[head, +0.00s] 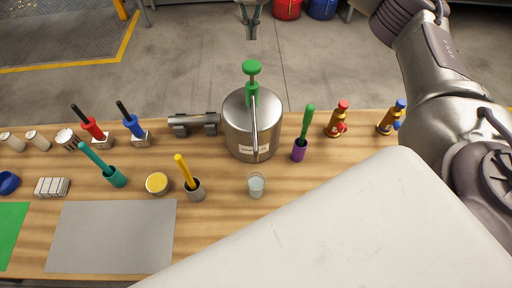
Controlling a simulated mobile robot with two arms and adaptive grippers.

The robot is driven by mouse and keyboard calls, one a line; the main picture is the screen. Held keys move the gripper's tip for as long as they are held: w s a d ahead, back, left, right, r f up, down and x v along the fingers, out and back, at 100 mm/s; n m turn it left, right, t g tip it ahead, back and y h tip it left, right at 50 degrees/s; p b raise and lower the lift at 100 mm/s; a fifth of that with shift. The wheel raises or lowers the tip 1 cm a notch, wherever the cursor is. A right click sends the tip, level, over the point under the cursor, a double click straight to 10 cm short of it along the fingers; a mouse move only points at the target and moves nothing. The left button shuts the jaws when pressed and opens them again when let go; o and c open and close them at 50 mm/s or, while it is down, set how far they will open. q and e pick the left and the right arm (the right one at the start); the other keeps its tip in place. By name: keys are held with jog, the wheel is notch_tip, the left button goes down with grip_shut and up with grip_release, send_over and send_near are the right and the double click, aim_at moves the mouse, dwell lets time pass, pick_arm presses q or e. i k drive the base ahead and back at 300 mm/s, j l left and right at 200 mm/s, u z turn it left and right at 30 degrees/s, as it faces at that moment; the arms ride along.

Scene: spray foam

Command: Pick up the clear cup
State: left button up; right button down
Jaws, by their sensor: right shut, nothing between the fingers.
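The clear cup (256,187) stands upright on the wooden table near its middle, in front of the metal pressure sprayer. It is see-through with a pale bluish tint. My right gripper (251,35) shows at the top middle of the head view, beyond the table's far edge and well away from the cup. Its fingers are shut with nothing between them. My left gripper is not in view.
The metal sprayer (238,128) with a green pump stands right behind the cup. A grey pot with a yellow-handled tool (195,190) is left of it, and a purple-and-green tool (300,150) right. My white body covers the lower right.

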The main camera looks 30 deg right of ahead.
aim_at(256, 178)
jog(key=k, duration=2)
